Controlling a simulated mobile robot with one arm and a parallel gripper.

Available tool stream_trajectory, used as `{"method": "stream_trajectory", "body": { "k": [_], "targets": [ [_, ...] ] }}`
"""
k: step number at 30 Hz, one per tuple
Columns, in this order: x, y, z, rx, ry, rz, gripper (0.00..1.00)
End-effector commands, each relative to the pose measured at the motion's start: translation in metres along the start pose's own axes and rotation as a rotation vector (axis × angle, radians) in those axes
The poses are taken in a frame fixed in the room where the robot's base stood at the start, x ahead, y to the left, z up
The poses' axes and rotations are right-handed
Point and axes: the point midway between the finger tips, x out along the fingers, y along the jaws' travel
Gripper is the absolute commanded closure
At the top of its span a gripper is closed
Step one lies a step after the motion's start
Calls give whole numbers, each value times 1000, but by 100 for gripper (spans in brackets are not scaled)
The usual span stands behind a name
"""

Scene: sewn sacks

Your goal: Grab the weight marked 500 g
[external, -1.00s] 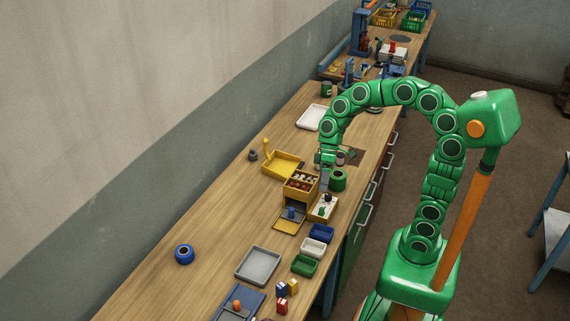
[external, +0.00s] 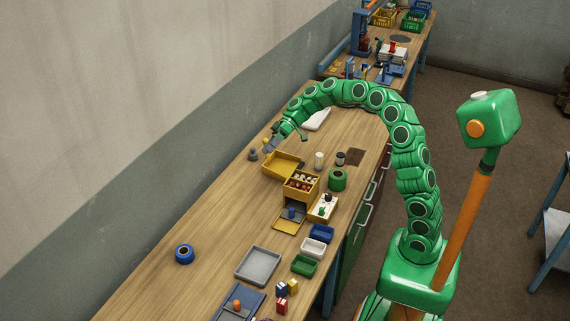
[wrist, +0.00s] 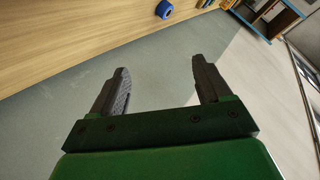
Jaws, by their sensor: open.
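A small dark grey knobbed piece (external: 253,155) stands on the bench near the wall; it looks like a weight, but no marking can be read. My gripper (external: 268,148) is open and empty in the external view, just right of this piece and above the far edge of the yellow tray (external: 272,168). Whether it touches anything is unclear. In the wrist view my two dark fingers (wrist: 162,72) are spread, with only the wall behind them. No weight shows there.
A yellow box of small parts (external: 301,184), a green roll (external: 338,180), a white cylinder (external: 319,160) and a dark cylinder (external: 341,158) stand to the right. A blue roll (external: 184,254) sits nearer on open bench.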

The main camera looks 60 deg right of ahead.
Motion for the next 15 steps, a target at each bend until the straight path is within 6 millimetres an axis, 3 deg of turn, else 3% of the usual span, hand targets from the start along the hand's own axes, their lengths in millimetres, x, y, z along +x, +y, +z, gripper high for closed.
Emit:
{"method": "stream_trajectory", "body": {
  "k": [1,9,15],
  "targets": [
    [-4,18,-5,-5,28,3,22],
    [-38,102,-26,-68,182,46,22],
    [-68,168,-29,-117,283,104,22]
  ]
}}
